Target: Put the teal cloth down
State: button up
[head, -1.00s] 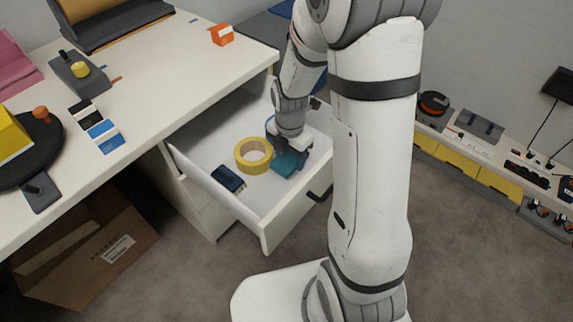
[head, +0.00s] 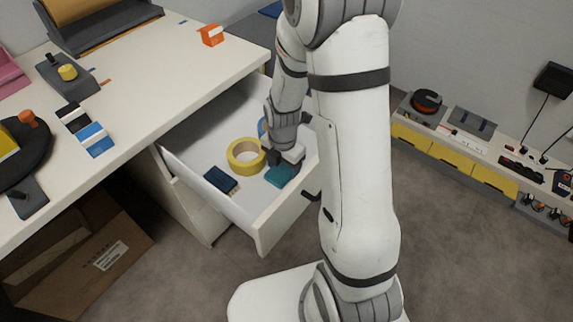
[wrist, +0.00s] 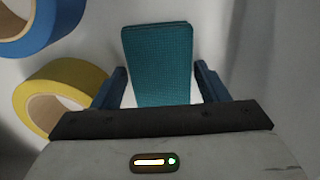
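The teal cloth (head: 279,175) is a folded flat pad inside the open white drawer (head: 212,189). It lies to the right of a yellow tape roll (head: 233,165). In the wrist view the cloth (wrist: 158,60) reaches from between my fingers out past their tips and appears to rest on the drawer floor. My gripper (wrist: 163,78) is right over the cloth's near end, with a visible gap between each dark finger and the cloth's edges. In the head view my gripper (head: 283,163) is low in the drawer and partly hides the cloth.
A blue tape roll (wrist: 42,28) lies beyond the yellow one. A dark blue flat item (head: 221,180) lies left in the drawer. The drawer walls stand close around my gripper. The desk top (head: 160,80) is to the left, and an open carton (head: 85,255) is below it.

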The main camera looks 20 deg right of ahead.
aim_at(283, 168)
notch_tip(283, 168, up, 12)
jog(key=p, duration=0.3)
jog(key=s+r+m, duration=0.5)
jog(key=s+m, duration=0.2)
jog(key=m, duration=0.5)
jog(key=s+d+r+m+t, duration=0.1)
jog(key=s+r+m, duration=0.5)
jog(key=m, duration=0.7)
jog(key=shift+s+t, duration=0.3)
jog(key=shift+s, duration=0.1)
